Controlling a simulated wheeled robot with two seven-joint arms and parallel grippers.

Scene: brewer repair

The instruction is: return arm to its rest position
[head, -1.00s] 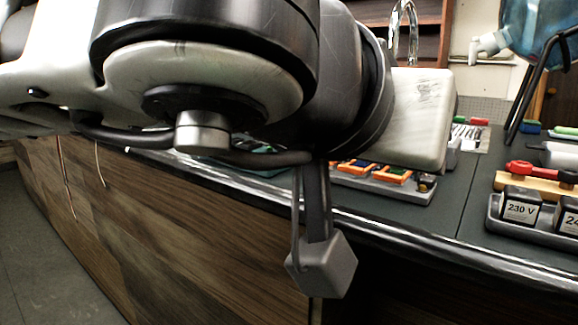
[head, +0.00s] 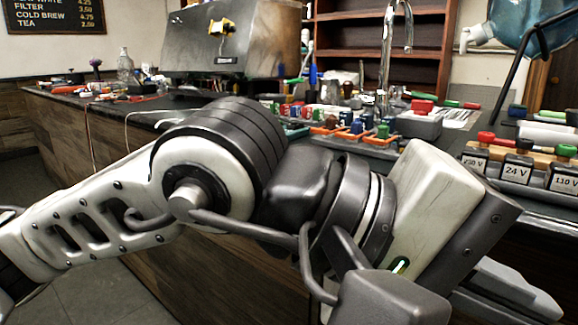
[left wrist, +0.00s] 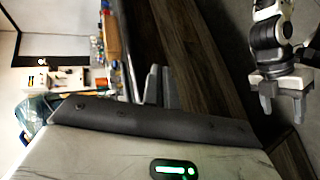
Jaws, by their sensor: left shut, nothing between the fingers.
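My left arm comes in from the left across the head view. It is bent in front of the counter. My left gripper (head: 515,295) is at the lower right, in front of the counter's edge, with its grey fingers pointing down and right. It is shut and empty. Its fingers also show in the left wrist view (left wrist: 160,85) beyond the dark gripper body. My right gripper (left wrist: 284,98) shows at the right of the left wrist view. Its two fingers stand apart with nothing visible between them. It is out of the head view.
The dark counter (head: 540,205) runs behind my left arm. On it are a tray with orange compartments (head: 340,133), a rack of voltage blocks (head: 517,172) and a tap (head: 388,60). A metal machine (head: 240,45) stands at the back. The floor at lower left is clear.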

